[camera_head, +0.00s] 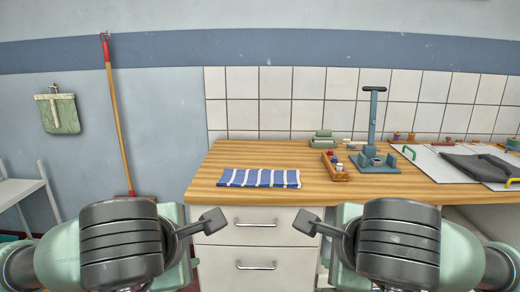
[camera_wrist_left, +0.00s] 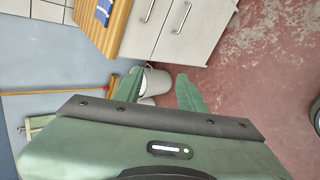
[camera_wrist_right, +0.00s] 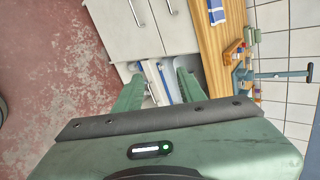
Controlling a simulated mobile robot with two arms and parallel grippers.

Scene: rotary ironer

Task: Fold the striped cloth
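The striped cloth (camera_head: 259,178), blue with white stripes, lies on the wooden worktop near its front left edge. It looks like a fairly neat, flat rectangle; I cannot tell how many layers it has. It also shows at the top of the left wrist view (camera_wrist_left: 104,12) and the right wrist view (camera_wrist_right: 216,11). My left gripper (camera_head: 213,221) is in front of the drawers, left of and nearer than the cloth. My right gripper (camera_head: 305,222) is in front to the right. Both wrist views show the fingers apart with nothing between them. Neither gripper touches the cloth.
A blue-grey stand (camera_head: 374,150) and a small wooden tray (camera_head: 335,167) stand right of the cloth on the worktop (camera_head: 205,183). A dark cloth (camera_head: 480,166) lies further right. White drawers (camera_head: 255,240) are below. A broom (camera_head: 117,115) leans left. The worktop around the cloth is clear.

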